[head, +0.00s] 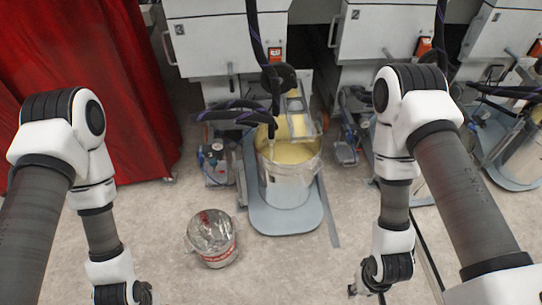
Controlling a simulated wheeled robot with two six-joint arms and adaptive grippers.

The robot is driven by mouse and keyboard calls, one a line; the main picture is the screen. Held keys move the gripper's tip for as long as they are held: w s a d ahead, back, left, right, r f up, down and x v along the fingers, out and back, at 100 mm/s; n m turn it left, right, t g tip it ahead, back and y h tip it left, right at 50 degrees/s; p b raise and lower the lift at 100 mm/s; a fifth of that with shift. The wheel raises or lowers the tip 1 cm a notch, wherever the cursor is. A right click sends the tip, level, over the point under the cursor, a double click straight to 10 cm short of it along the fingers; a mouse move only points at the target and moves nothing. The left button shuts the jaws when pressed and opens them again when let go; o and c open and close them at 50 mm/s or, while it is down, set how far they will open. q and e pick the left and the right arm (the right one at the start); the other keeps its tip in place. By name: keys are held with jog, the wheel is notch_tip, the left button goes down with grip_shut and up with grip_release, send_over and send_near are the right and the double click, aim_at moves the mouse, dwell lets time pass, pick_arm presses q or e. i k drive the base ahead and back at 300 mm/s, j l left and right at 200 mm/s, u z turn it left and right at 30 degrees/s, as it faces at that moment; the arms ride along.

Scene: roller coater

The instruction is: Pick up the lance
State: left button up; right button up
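A dark hose comes down from the machine to a slim upright piece, which looks like the lance (272,130), at the rim of a metal bucket (283,185) holding yellow liquid. Its lower end is hidden in the bucket. My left arm comes in from the left and its wrist runs off the bottom edge, so the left gripper's fingers are out of the picture. My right gripper (357,288) is at the bottom, right of centre, low in front of the bucket and apart from it. Its fingers are small and dark, and their opening is unclear. I see nothing held.
The bucket stands on a grey-blue base plate (287,219). A smaller foil-topped can (212,239) stands on the floor in front left. White machine housings (215,40) line the back. A red curtain (90,70) hangs at left. The front floor between my arms is mostly clear.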

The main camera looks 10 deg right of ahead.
aim_at(271, 128)
jog(key=i+l+u, duration=0.25)
jog(key=i+l, duration=0.15)
jog(key=i, duration=0.25)
jog(key=i+l+u, duration=0.3)
jog(key=i+l, duration=0.2)
jog(key=i, duration=0.1)
